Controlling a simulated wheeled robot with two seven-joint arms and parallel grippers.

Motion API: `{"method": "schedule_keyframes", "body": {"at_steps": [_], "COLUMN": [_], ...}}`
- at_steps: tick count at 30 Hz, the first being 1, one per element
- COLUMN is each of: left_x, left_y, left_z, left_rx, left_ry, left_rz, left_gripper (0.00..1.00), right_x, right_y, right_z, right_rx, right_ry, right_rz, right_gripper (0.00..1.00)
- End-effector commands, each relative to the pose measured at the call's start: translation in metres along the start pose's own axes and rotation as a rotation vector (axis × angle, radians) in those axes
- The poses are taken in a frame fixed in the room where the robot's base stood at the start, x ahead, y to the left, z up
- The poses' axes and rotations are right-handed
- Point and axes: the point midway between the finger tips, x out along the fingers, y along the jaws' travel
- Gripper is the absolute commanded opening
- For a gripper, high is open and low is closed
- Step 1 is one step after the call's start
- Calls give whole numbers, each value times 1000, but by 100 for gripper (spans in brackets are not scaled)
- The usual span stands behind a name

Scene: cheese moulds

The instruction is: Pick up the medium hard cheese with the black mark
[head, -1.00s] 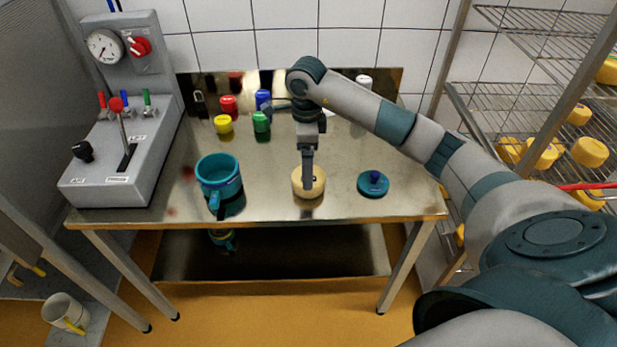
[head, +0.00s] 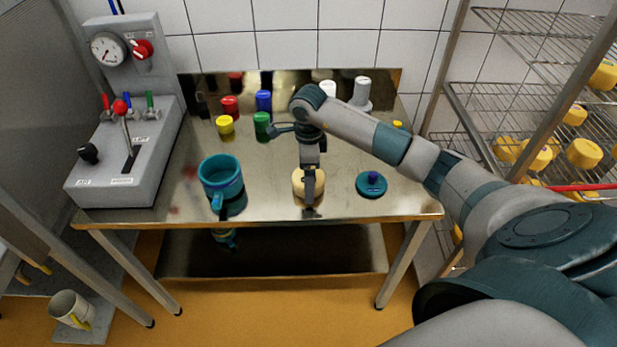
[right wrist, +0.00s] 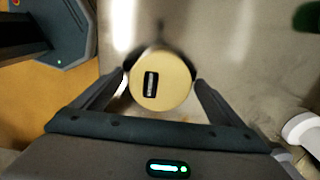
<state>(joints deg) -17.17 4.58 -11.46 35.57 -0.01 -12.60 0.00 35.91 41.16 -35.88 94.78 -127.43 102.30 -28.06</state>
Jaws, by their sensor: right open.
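The pale yellow round cheese (head: 298,187) stands on the steel table (head: 265,207), near its front edge. In the right wrist view the cheese (right wrist: 172,92) shows a black rectangular mark on its top. My right gripper (head: 311,208) is pointing down at the cheese, and a finger hides part of it in the head view. In the right wrist view my right gripper (right wrist: 161,82) is open, with one finger on each side of the cheese. Contact with the fingers cannot be told. My left gripper is in neither view.
A teal mould pot (head: 221,182) stands left of the cheese, and a teal lid (head: 371,185) lies to its right. Several coloured canisters, including a green one (head: 262,125), stand behind. A grey control box (head: 125,150) is at the left; a rack (head: 520,95) with yellow cheeses is at the right.

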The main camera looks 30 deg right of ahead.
Motion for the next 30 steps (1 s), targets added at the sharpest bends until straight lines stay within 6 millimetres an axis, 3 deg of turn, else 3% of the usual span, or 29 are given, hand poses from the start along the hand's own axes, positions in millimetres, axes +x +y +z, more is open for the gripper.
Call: {"method": "schedule_keyframes", "body": {"at_steps": [16,17,22,30], "left_x": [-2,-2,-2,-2], "left_y": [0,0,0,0], "left_z": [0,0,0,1], "left_rx": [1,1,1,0], "left_ry": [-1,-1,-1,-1], "left_rz": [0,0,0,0], "left_gripper": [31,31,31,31], "right_x": [6,6,6,5], "right_y": [0,0,0,0], "right_z": [0,0,0,0], "right_rx": [0,0,0,0], "right_ry": [0,0,0,0], "right_rz": [-1,-1,-1,-2], "right_gripper": [92,89,49,48]}}
